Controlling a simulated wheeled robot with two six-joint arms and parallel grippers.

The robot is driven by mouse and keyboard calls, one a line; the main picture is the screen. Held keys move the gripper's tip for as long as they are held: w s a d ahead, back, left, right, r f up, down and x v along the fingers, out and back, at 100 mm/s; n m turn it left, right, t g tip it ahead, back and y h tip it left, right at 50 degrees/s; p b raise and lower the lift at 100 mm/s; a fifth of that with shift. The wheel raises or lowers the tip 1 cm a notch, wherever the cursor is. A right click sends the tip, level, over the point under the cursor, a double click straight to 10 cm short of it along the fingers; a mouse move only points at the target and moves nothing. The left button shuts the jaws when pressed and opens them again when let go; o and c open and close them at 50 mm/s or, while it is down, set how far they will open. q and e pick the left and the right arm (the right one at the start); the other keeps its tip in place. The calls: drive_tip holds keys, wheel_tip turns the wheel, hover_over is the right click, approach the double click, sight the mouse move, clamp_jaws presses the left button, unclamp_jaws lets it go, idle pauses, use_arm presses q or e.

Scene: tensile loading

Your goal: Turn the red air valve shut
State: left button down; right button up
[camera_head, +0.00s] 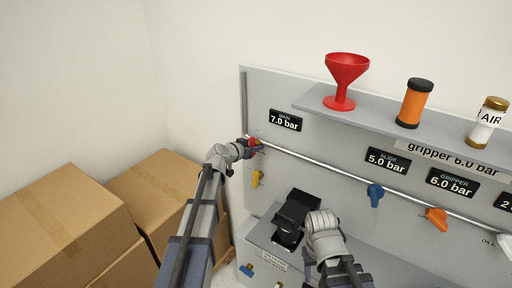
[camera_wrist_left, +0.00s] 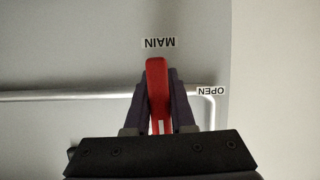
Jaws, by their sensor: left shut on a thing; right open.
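The red air valve handle (camera_head: 253,142) is at the left end of the pipe on the grey panel, under the "MAIN 7.0 bar" display (camera_head: 285,120). My left gripper (camera_head: 255,148) is shut on it. In the left wrist view the red handle (camera_wrist_left: 157,85) stands between the two dark fingers of my left gripper (camera_wrist_left: 159,105), lined up with them and across the pipe (camera_wrist_left: 70,95). A "MAIN" label and an "OPEN" label (camera_wrist_left: 211,91) are beside it. My right gripper (camera_head: 308,268) is open and low in front of the panel; its fingers show only partly.
A yellow valve (camera_head: 257,178) is just below the red one. Blue (camera_head: 375,195) and orange (camera_head: 437,218) valves are further right. A shelf (camera_head: 310,98) above bears a red funnel (camera_head: 346,75). A black device (camera_head: 296,215) stands beside my right gripper. Cardboard boxes (camera_head: 60,230) are at left.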

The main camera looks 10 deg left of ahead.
idle(0.5)
use_arm(q)
drive_tip(key=c, duration=0.8)
unclamp_jaws()
drive_tip(key=shift+o, duration=0.2)
drive_tip(key=shift+s, duration=0.1)
drive_tip(key=p+v, duration=0.3)
drive_tip(key=v, duration=0.4)
drive_tip(key=shift+s+r, duration=0.15)
drive_tip(key=shift+s, duration=0.2)
drive_tip(key=shift+a, duration=0.1)
